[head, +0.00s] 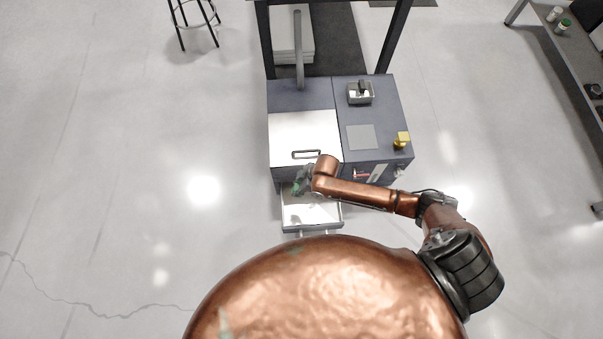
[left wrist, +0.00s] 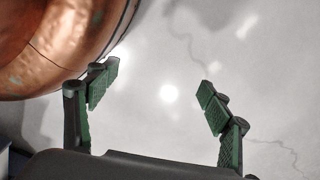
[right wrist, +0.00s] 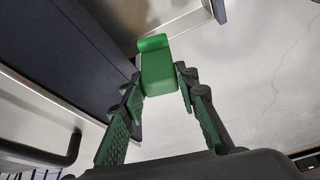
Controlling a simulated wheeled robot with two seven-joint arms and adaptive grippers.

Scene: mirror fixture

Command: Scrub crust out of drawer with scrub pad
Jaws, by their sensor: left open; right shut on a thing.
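The open drawer (head: 312,214) sticks out from the front of the dark blue-grey cabinet (head: 303,97). My right gripper (head: 300,182) is over its back left part. The right wrist view shows it shut on a green scrub pad (right wrist: 158,72), a block held between the fingertips. The pad reaches toward the pale drawer floor (right wrist: 178,12); I cannot tell whether it touches. No crust can be made out clearly; a dark area in the drawer may be shadow. My left gripper (left wrist: 158,93) is open and empty above bare floor, out of the head view.
A white lid with a handle (head: 305,138) covers the cabinet's left top. A small tray (head: 360,93) and a yellow object (head: 402,140) sit on its right top. A black handle (right wrist: 62,150) is close by my right gripper. A side table (head: 570,50) stands far right.

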